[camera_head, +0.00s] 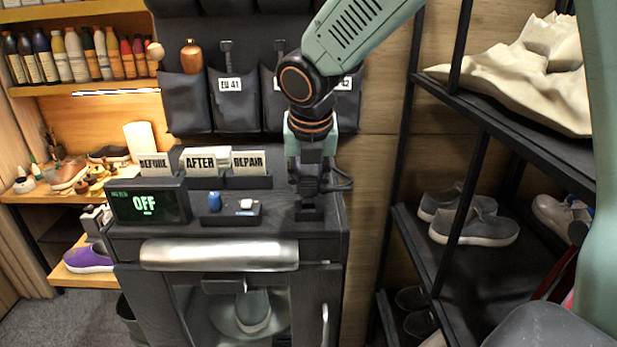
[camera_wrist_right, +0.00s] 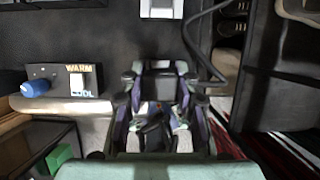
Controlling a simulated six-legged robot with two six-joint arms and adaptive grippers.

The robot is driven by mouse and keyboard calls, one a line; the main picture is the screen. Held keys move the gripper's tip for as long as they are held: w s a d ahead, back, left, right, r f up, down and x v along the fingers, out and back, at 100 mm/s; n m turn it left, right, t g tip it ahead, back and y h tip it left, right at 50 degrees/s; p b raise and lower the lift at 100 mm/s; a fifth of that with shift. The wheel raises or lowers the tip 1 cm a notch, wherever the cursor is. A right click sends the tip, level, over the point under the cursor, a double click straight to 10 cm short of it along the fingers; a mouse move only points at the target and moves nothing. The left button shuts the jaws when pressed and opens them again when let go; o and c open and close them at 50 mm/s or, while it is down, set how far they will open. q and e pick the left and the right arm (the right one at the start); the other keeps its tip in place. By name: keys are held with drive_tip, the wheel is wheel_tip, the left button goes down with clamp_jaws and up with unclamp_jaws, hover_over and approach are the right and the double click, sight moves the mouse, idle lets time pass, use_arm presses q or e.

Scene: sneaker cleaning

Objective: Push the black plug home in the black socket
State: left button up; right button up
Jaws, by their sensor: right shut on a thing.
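My right gripper (camera_head: 307,185) comes down from above over the right end of the black cabinet top. It is shut on the black plug, whose dark body (camera_wrist_right: 158,88) shows between the two fingers in the right wrist view. A black cable (camera_head: 341,184) loops out to the right of the plug. The black socket (camera_head: 308,213) stands on the cabinet top directly below the gripper. The plug is over or in the socket; dark parts merge, so I cannot tell how deep it sits. My left gripper is out of view.
Left of the socket are a small switch panel with a blue knob (camera_head: 214,201) and white rocker (camera_head: 246,204), and a display reading OFF (camera_head: 146,203). Label cards (camera_head: 200,161) stand behind. A shoe rack (camera_head: 433,255) stands to the right; hanging pockets (camera_head: 232,100) are behind.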

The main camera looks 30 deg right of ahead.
sight(310, 181)
drive_tip(key=shift+f+b, duration=0.75)
drive_tip(key=shift+f, duration=0.6)
drive_tip(key=o, duration=1.2)
drive_tip(key=shift+s, duration=0.1)
drive_tip(key=shift+c, duration=0.2)
drive_tip(key=shift+r, duration=0.15)
drive_tip(key=v, duration=0.7)
drive_tip(key=shift+s+a+r, duration=0.1)
drive_tip(key=shift+s+r, duration=0.05)
drive_tip(key=shift+r, duration=0.05)
drive_tip(key=shift+f, duration=0.1)
